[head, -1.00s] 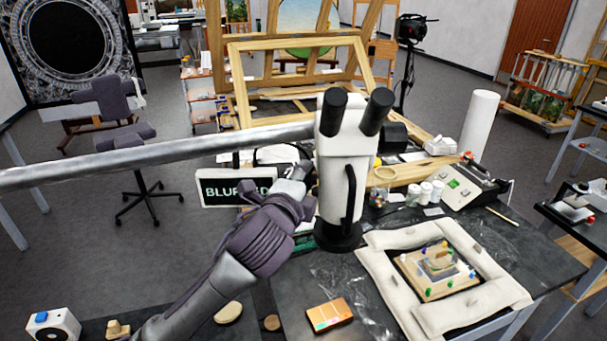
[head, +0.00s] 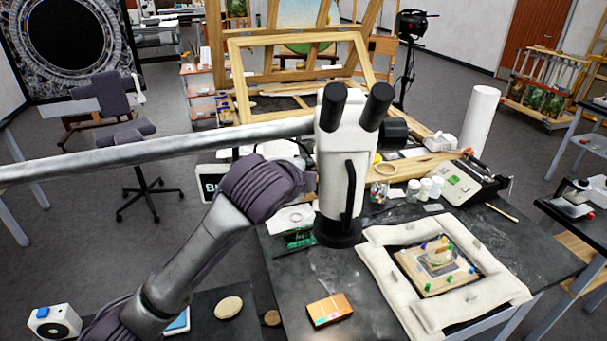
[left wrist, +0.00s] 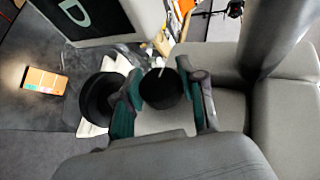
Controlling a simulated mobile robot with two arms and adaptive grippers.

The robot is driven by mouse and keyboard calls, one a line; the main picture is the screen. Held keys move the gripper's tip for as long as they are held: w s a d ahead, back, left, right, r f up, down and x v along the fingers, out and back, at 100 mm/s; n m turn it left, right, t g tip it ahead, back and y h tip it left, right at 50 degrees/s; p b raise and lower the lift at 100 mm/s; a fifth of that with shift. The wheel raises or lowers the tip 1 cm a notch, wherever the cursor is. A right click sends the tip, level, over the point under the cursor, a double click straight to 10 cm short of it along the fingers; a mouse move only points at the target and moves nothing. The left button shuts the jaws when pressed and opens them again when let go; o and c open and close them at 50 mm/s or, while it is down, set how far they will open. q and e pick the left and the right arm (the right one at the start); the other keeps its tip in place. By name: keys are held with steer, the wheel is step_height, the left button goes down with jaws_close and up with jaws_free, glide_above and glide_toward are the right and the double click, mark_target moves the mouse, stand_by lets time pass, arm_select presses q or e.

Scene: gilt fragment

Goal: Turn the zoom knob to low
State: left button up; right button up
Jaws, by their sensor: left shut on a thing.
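The white microscope (head: 333,178) hangs from a long metal boom, with two black eyepieces on top and a black lens ring below. In the left wrist view, the dark round zoom knob (left wrist: 164,92) sticks out of the pale body between the two fingers of my left gripper (left wrist: 160,84). The fingers are shut on the knob from both sides. In the head view, my left wrist hides the knob and most of the gripper at the microscope's left side. No pointer or scale marking on the knob is readable. My right gripper is not in view.
The metal boom (head: 150,152) runs just above my left arm. A dark screen with pale letters (head: 207,185) stands behind my arm. An orange box (head: 330,310) and a padded frame around a pinned fragment (head: 394,290) lie on the black table.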

arm_select(q)
steer(key=shift+f, duration=0.1)
steer(key=o, duration=1.2)
steer(key=shift+c, duration=0.2)
steer(key=v, duration=1.2)
